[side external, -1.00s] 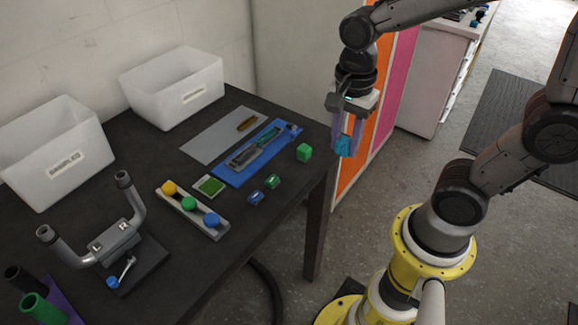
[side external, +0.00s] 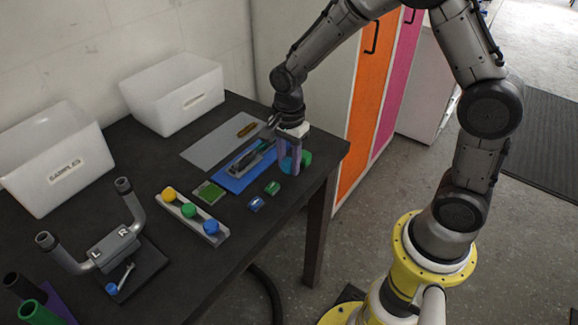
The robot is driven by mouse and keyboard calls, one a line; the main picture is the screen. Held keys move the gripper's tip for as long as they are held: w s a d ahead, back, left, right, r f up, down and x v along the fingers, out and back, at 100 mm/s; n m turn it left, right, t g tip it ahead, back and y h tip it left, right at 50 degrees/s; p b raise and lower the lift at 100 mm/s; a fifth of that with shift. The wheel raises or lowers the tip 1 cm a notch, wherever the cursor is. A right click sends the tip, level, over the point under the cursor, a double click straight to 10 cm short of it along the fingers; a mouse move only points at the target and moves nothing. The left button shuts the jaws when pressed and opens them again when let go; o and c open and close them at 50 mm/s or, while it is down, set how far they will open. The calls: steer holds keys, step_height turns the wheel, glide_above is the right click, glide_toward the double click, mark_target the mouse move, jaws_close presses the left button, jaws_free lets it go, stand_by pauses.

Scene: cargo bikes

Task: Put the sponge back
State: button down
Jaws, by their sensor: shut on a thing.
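My gripper (side external: 293,161) points down over the right end of the dark table, its lilac fingers shut on a small blue block (side external: 286,164). The fingers partly hide the block, and I cannot tell whether it is the sponge or whether it touches the table. A green cube (side external: 306,158) stands just right of the fingers, partly hidden by them. A green textured pad (side external: 209,191) lies in a small pale tray near the middle of the table; it may also be sponge-like.
A blue mat (side external: 233,184) with a dark tool lies left of my gripper, beside a grey mat (side external: 205,152). Small blue (side external: 255,204) and green (side external: 272,188) pieces lie in front.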

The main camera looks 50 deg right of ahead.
steer(key=shift+f, duration=0.9)
steer(key=shift+f, duration=0.1)
steer(key=c, duration=0.5)
jaws_free()
steer(key=shift+c, duration=0.2)
